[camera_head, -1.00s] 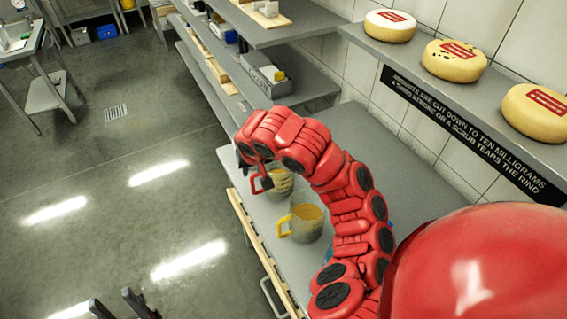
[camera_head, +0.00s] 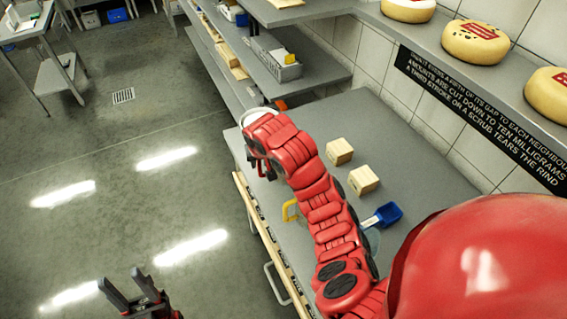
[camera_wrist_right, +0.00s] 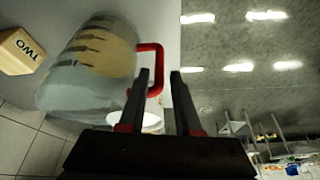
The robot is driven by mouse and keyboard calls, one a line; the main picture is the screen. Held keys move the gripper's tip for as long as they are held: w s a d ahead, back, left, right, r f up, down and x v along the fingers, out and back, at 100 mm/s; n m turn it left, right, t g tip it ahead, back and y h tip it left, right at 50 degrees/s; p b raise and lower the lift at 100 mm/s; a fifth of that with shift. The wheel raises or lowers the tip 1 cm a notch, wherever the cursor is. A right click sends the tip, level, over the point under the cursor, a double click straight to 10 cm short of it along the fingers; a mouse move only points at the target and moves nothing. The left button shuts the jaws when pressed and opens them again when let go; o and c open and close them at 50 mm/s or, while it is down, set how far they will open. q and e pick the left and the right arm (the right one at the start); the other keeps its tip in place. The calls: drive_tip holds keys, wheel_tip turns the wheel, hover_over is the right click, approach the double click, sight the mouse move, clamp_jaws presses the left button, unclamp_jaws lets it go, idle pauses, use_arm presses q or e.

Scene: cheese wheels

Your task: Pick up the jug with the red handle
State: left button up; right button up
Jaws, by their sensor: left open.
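The jug with the red handle (camera_wrist_right: 95,70) is greyish with a yellowish upper part and dark bands. It fills the left of the right wrist view, its red handle (camera_wrist_right: 158,68) towards my right gripper (camera_wrist_right: 163,80). That gripper is open, and the handle appears between its fingers, not clasped. In the head view my right arm hides this jug; the right gripper (camera_head: 260,168) shows small beside the arm's end. A second jug shows only its yellow handle (camera_head: 289,210) beside my arm. My left gripper (camera_head: 132,288) is open and empty, above the floor at lower left.
The grey table (camera_head: 375,125) carries two wooden blocks (camera_head: 340,151) (camera_head: 363,180), a blue scoop (camera_head: 385,215) and a white round rim (camera_head: 258,116) near my right arm's end. Shelves stand behind; cheese wheels (camera_head: 474,42) sit on the wall shelf.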

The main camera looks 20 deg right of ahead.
sight(260, 164)
drive_tip(key=shift+p+x, duration=0.65)
drive_tip(key=shift+x, duration=1.7)
drive_tip(key=shift+d, duration=0.1)
drive_tip(key=shift+c, duration=0.2)
clamp_jaws()
drive_tip(key=shift+w+r, duration=0.1)
